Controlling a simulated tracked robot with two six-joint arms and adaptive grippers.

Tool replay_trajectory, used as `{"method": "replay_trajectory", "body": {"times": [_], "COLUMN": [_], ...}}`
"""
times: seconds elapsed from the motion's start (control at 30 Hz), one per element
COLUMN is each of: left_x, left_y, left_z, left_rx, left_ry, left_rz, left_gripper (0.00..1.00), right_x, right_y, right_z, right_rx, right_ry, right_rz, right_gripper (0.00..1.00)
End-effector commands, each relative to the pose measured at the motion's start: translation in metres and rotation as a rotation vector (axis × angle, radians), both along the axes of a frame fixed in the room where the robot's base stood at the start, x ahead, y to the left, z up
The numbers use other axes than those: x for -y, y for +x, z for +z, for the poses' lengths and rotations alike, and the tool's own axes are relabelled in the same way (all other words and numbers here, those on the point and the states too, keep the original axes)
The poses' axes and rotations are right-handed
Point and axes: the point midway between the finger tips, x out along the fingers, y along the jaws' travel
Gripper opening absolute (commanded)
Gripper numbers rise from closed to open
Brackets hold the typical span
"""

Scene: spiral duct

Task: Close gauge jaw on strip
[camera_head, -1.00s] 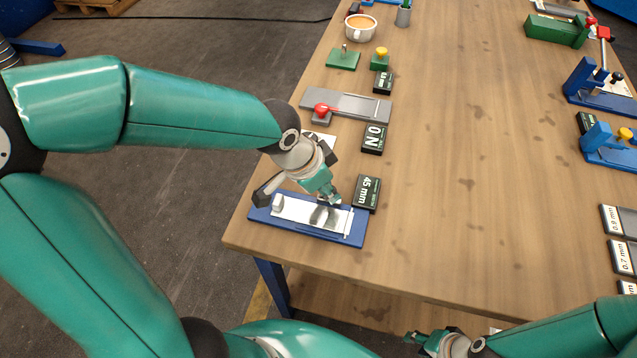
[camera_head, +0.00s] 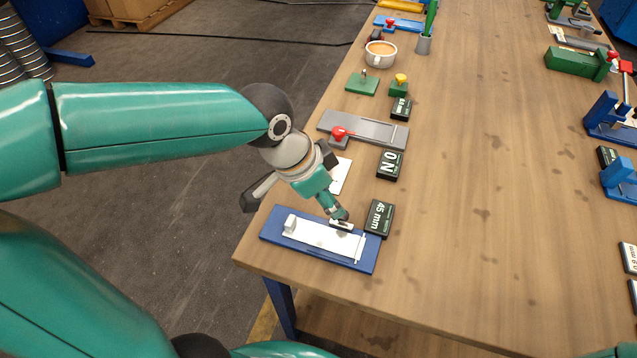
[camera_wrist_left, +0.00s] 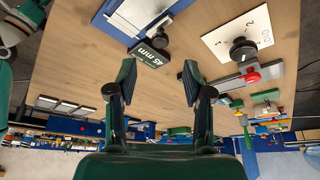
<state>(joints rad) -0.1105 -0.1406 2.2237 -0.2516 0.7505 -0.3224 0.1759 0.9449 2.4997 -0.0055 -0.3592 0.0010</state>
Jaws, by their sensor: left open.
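The gauge is a blue base (camera_head: 350,260) with a white strip-like plate (camera_head: 315,236) on it, at the near left corner of the table. A small white block (camera_head: 290,222) stands at its left end. A dark display (camera_head: 379,218) beside it reads 45 mm. My left gripper (camera_head: 341,217) is over the gauge's right half and partly hides it; I cannot tell whether it touches. In the left wrist view my left gripper (camera_wrist_left: 158,85) is open with nothing between its fingers. The gauge base (camera_wrist_left: 163,22) and a black knob (camera_wrist_left: 158,40) lie beyond the fingers. My right gripper is out of view.
A grey fixture with a red knob (camera_head: 339,134) and a 0 N display (camera_head: 390,164) stands behind the gauge. A white card (camera_head: 340,176) lies between them. Green blocks (camera_head: 362,83) and a cup (camera_head: 381,54) stand farther back. The table's middle is clear.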

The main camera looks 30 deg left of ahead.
Motion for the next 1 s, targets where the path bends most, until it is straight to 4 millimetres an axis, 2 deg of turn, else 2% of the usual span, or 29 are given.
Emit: {"method": "replay_trajectory", "body": {"times": [0.1,0.3,1.0], "left_x": [-0.004,-0.008,-0.008], "left_y": [-0.007,-0.015,-0.015], "left_z": [0.021,0.037,0.039], "left_rx": [0.005,-0.001,-0.002], "left_ry": [-0.002,-0.002,-0.001], "left_rz": [0.001,-0.001,-0.002], "left_gripper": [0.51,0.51,0.51], "right_x": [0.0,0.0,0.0], "right_y": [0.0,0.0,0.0], "right_z": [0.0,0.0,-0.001], "right_rx": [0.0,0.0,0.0], "right_ry": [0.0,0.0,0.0], "right_rz": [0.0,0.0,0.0], "right_gripper": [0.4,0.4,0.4]}}
